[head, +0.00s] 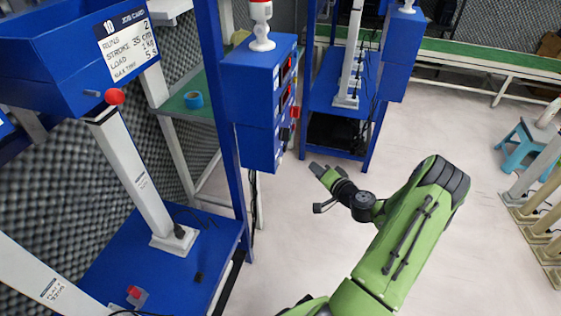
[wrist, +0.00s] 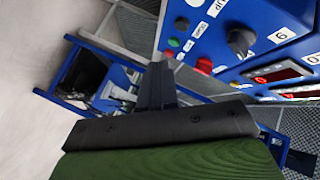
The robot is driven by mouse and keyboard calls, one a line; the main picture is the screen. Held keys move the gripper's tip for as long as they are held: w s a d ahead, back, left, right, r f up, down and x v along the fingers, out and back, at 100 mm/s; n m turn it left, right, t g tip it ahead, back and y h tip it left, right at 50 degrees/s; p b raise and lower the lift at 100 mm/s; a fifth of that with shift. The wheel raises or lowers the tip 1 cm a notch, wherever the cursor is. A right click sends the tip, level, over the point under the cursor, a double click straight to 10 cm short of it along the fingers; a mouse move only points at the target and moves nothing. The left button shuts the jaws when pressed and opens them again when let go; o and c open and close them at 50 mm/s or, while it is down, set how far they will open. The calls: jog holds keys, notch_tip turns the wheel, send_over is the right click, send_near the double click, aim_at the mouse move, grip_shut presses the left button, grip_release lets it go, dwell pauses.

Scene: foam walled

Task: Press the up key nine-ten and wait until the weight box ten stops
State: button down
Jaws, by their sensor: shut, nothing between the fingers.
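My gripper (head: 322,170) is in front of the blue control box (head: 258,85), to its lower right in the head view and apart from it. Its dark fingers (wrist: 157,68) are shut and empty in the wrist view. The panel (wrist: 285,22) shows tilted there, with a label reading UP (wrist: 215,8), a green button (wrist: 173,42), red buttons (wrist: 204,64) and a black knob (wrist: 240,40). I cannot tell which key is nine-ten. A blue box (head: 80,70) with a job card (head: 127,43) headed 10 is at upper left in the head view.
A red-topped lamp (head: 261,25) is on the control box. Another blue rack (head: 345,90) stands behind.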

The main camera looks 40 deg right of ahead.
aim_at(280, 161)
jog(key=w+a, duration=0.4)
jog(key=w, duration=0.2)
jog(key=shift+a+p, duration=0.3)
jog(key=shift+p, duration=0.1)
dwell(1.6)
jog(key=shift+w+a, duration=0.25)
